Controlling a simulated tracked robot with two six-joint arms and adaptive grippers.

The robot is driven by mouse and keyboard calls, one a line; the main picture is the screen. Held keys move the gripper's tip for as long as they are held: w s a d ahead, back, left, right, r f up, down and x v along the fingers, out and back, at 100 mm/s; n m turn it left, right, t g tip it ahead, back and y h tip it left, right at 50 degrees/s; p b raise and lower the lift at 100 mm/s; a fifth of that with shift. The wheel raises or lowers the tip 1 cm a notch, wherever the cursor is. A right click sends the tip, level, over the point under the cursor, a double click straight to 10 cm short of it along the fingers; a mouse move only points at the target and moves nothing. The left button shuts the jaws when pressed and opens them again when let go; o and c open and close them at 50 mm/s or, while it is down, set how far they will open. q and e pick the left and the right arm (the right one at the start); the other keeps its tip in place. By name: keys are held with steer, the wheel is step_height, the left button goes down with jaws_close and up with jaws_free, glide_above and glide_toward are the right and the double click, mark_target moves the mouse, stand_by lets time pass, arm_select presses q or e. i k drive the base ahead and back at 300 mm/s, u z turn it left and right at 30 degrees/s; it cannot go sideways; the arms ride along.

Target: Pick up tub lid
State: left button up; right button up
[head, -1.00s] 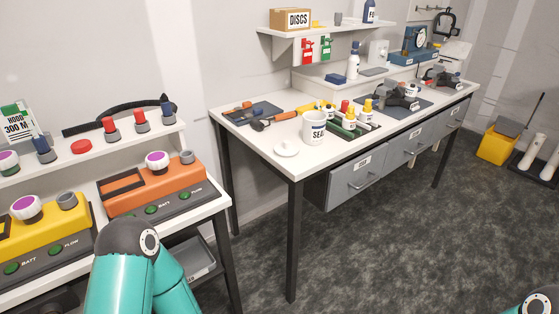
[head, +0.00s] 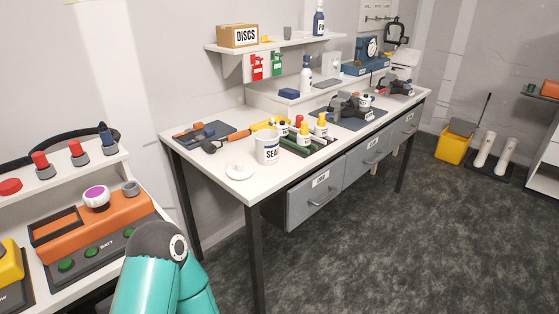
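A round white lid with a small raised knob, the tub lid (head: 239,171), lies flat on the white bench top near its front left corner. The white tub (head: 267,148) marked "SEA" stands upright just right of it, and its top looks open. A teal arm link of mine comes up from the bottom edge, well short of the lid. Neither of my grippers is in view.
An orange-handled hammer (head: 226,140) lies behind the lid. Several small bottles stand in a dark tray right of the tub. A second bench with an orange unit (head: 95,225) stands at left.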

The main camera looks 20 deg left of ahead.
mark_target(239, 170)
steer(key=z, duration=0.05)
steer(key=i, duration=1.2)
steer(key=u, duration=0.55)
